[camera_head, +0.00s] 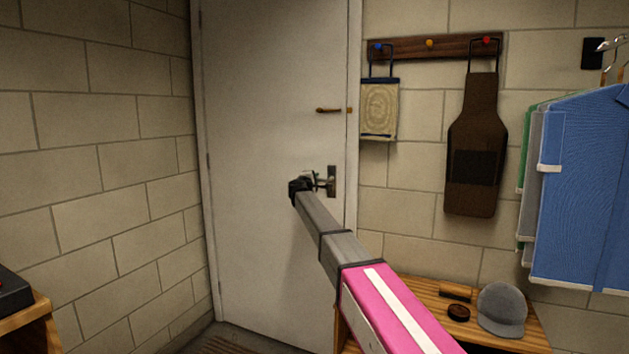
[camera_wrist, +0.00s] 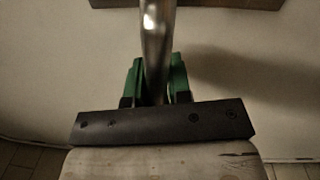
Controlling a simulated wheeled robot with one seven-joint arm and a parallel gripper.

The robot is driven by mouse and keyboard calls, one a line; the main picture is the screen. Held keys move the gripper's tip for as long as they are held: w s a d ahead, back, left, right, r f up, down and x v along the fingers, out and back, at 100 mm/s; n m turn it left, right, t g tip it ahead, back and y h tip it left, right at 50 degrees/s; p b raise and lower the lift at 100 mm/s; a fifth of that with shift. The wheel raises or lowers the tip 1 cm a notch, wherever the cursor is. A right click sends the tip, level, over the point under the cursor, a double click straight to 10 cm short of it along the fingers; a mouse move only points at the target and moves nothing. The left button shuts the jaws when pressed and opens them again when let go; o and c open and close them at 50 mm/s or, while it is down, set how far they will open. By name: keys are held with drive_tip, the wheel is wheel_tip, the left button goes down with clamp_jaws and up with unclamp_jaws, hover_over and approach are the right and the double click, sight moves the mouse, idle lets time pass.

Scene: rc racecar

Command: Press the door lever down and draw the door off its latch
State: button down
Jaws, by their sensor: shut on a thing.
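The white door (camera_head: 265,110) stands in its frame and looks closed. Its lever (camera_head: 322,182) sits on a dark plate (camera_head: 332,181) near the door's right edge. My gripper (camera_head: 308,180) is at the lever, at the end of my outstretched arm. In the wrist view the metal lever (camera_wrist: 157,45) runs down between the two green fingers of my gripper (camera_wrist: 156,80), which are shut on it. The lever's exact tilt is hard to tell, as my gripper covers part of it in the head view.
A brass-coloured latch bar (camera_head: 330,110) is on the door above the lever. Right of the door, a peg rail (camera_head: 430,46) holds hanging items. A wooden bench (camera_head: 480,325) with a grey cap (camera_head: 502,308) stands below. Blue clothing (camera_head: 585,190) hangs at far right.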

drive_tip(key=shift+f, duration=0.1)
drive_tip(key=shift+s+d+f+n+y, duration=0.15)
drive_tip(key=shift+f+n, duration=0.5)
drive_tip(key=shift+n, duration=0.7)
drive_tip(key=shift+d+f+n+y, duration=0.15)
drive_tip(key=shift+f+n, duration=0.5)
drive_tip(key=shift+n, duration=0.65)
drive_tip(key=shift+s+d+f+n+y, duration=0.1)
drive_tip(key=shift+d+f+n, duration=0.15)
drive_tip(key=shift+f+n, duration=0.75)
drive_tip(key=shift+r+n, duration=0.35)
drive_tip(key=shift+n, duration=0.1)
drive_tip(key=s+a+m+h, duration=0.1)
drive_tip(key=s+a+h, duration=0.1)
drive_tip(key=s+a, duration=0.6)
drive_tip(key=s+a+m+g+h, duration=0.1)
drive_tip(key=s+a, duration=0.8)
drive_tip(key=s, duration=0.6)
drive_tip(key=shift+s+m+g+h, duration=0.3)
drive_tip(key=shift+s+h, duration=0.1)
